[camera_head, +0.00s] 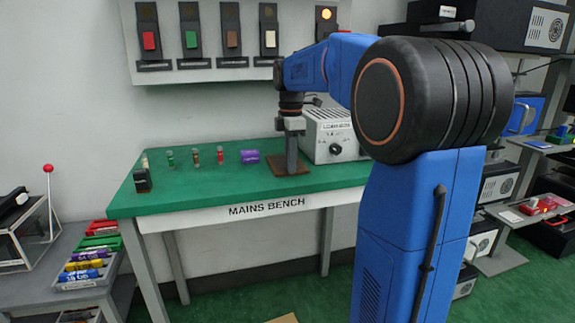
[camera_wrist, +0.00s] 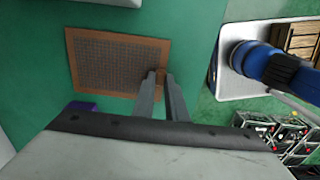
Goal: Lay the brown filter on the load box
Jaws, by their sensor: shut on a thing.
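The brown filter (camera_wrist: 110,60) is a flat rectangular mesh panel with a tan rim. In the head view the brown filter (camera_head: 284,170) is level, at or just above the green bench top; I cannot tell whether it touches. My gripper (camera_wrist: 161,74) points down and is shut on the filter near one corner of its rim. In the head view my gripper (camera_head: 291,165) stands over the filter. The load box (camera_head: 329,132) is a pale box with a black knob, just right of the filter on the bench. Its right side is hidden behind my arm.
The green Mains Bench (camera_head: 225,182) holds a purple cylinder (camera_head: 250,157), several small coloured cylinders and a black block (camera_head: 142,181) to the left. A wall panel (camera_head: 206,75) with coloured switches hangs above. The bench front is clear.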

